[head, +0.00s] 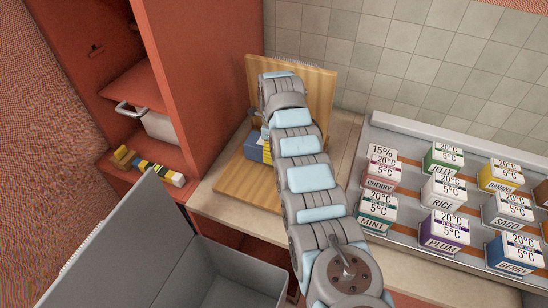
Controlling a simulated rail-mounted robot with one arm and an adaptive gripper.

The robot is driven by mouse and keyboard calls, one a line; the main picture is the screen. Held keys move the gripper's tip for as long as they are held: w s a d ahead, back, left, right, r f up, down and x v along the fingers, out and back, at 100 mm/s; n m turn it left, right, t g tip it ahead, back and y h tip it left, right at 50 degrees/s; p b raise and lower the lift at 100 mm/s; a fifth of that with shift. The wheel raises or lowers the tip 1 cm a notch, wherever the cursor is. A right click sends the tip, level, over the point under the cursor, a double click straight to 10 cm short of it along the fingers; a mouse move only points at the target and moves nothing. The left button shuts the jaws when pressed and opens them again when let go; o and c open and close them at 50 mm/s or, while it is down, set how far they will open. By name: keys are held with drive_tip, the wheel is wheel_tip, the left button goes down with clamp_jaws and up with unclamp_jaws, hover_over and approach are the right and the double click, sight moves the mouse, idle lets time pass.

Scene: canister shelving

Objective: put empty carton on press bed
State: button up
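A blue carton with some yellow on it (256,148) shows in the head view at the left edge of my arm, low over or on a flat wooden board (246,184). My arm covers its right part, and I cannot tell whether it is empty or touches the board. The flat board, with an upright wooden panel (318,88) behind it, may be the press bed. My gripper (256,114) is almost wholly hidden behind my wrist, close above the carton. Its fingers do not show, so I cannot tell whether it grips the carton.
Several labelled cartons stand in rows on a grey tray (408,152) at right. A large open grey bin (180,250) stands in front.

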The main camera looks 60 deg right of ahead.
drive_tip(key=shift+f, duration=0.15)
drive_tip(key=shift+w+f, duration=0.1)
drive_tip(key=shift+w, duration=0.05)
drive_tip(key=shift+f, duration=0.75)
drive_tip(key=shift+f+b, duration=0.35)
drive_tip(key=shift+f, duration=0.35)
drive_tip(key=o, duration=1)
drive_tip(key=shift+f, duration=0.1)
drive_tip(key=shift+o, duration=0.2)
drive_tip(key=shift+d, duration=0.1)
wheel_tip(320, 180, up, 12)
drive_tip(key=shift+p, duration=0.3)
